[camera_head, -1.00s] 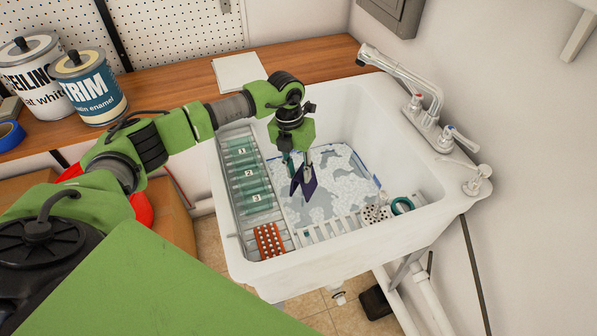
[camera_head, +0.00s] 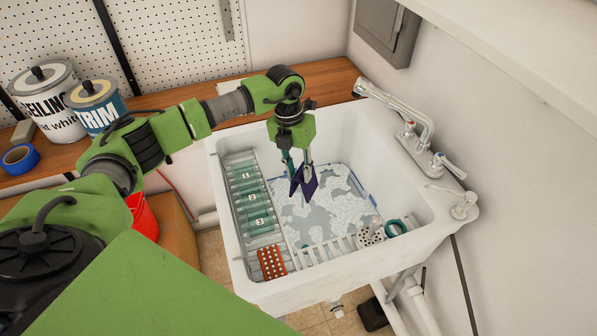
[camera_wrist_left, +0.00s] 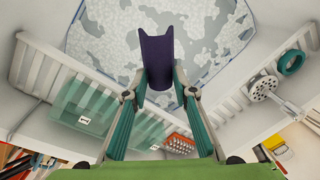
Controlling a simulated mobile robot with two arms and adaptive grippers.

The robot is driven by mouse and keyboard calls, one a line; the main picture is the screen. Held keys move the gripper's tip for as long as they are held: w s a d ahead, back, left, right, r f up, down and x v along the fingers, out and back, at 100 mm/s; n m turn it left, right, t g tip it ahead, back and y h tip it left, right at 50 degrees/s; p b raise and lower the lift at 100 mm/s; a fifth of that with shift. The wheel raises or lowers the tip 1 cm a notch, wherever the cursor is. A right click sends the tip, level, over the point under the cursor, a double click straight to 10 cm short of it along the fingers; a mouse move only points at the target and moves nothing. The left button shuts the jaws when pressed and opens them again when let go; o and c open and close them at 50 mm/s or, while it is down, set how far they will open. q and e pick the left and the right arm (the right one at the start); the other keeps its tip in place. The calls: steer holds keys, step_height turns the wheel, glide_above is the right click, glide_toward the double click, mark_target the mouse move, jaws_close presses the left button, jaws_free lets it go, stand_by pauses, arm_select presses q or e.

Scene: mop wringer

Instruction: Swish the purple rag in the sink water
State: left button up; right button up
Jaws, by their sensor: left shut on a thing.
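The purple rag (camera_head: 304,182) hangs as a dark folded piece from my left gripper (camera_head: 300,165), above the sudsy sink water (camera_head: 325,208). My left gripper is shut on the rag and reaches down into the white sink (camera_head: 358,131) from above. In the left wrist view the rag (camera_wrist_left: 157,60) stands out between the fingertips (camera_wrist_left: 158,90), in front of the foamy grey-white water (camera_wrist_left: 105,35). I cannot tell whether its lower end touches the water. My right gripper is not in view.
A rack with green trays numbered 1, 2 and 3 (camera_head: 252,197) lines the sink's left side. An orange perforated piece (camera_head: 272,263) and a slatted rack edge the front. A strainer (camera_head: 371,233) and teal ring (camera_head: 396,227) sit right. The faucet (camera_head: 408,110) stands at the back right.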

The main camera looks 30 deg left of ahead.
arm_select(q)
step_height(320, 180, up, 14)
steer(key=p, duration=0.8)
steer(key=shift+r, duration=0.15)
steer(key=shift+d, duration=0.1)
stand_by(2.0)
